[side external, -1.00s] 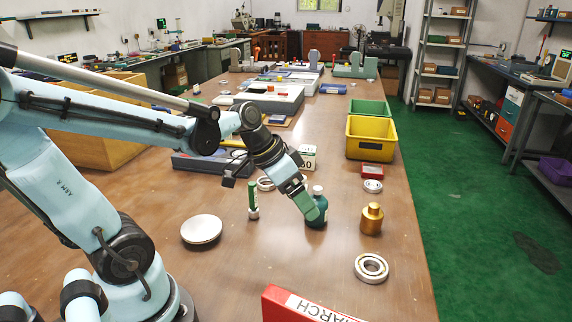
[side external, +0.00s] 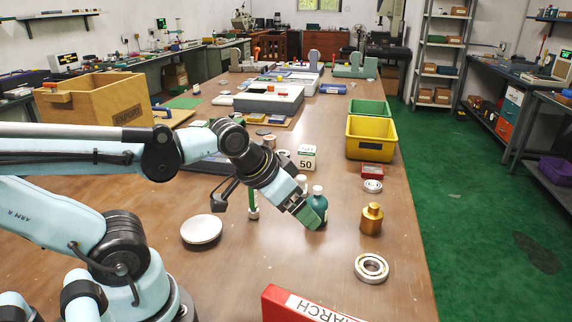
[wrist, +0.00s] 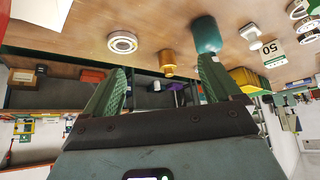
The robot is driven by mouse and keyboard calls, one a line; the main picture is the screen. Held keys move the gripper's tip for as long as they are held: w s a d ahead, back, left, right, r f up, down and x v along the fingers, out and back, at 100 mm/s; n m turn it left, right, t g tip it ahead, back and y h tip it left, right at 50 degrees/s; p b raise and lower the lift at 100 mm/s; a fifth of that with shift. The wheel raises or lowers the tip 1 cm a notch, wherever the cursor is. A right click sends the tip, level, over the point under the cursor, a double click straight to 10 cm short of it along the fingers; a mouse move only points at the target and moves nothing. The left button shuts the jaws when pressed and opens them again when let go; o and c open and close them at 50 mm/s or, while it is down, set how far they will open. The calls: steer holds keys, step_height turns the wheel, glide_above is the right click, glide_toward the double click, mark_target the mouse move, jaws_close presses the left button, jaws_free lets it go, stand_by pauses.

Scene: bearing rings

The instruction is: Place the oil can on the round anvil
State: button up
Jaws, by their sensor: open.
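The oil can appears to be the dark green bottle with a pale cap (side external: 318,207), upright on the bench in the side view. In the wrist view its green body (wrist: 206,35) shows just beyond the right finger's tip. My gripper (side external: 308,217) is open and tilted down close against the can's left side; I cannot tell whether they touch. In the wrist view nothing sits between my fingers (wrist: 163,70). The round anvil appears to be the pale, flat disc (side external: 202,229) on the bench, left of my gripper, with nothing on it.
A brass weight (side external: 371,219) stands right of the can. A bearing ring (side external: 371,268) and a red box (side external: 310,306) lie nearer. A green-handled tool (side external: 253,205) stands between disc and gripper. A yellow bin (side external: 371,138) stands farther back.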

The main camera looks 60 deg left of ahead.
steer(key=w+a+r+g, duration=0.3)
steer(key=w+a+r, duration=0.1)
steer(key=w, duration=0.4)
steer(key=m+g, duration=0.1)
steer(key=g, duration=0.3)
glide_toward(317, 196)
steer(key=shift+w+a+f, duration=0.15)
steer(key=shift+w, duration=0.7)
step_height(317, 196, down, 7)
steer(key=shift+a+r, duration=0.1)
steer(key=shift+r, duration=0.05)
steer(key=shift+s+f, duration=0.2)
steer(key=shift+f, duration=0.75)
steer(key=shift+s+f, duration=0.15)
steer(key=shift+f, duration=0.75)
steer(key=shift+s+f, duration=0.2)
steer(key=shift+f, duration=0.75)
steer(key=c, duration=1.3)
steer(key=shift+r, duration=0.15)
steer(key=shift+c, duration=0.2)
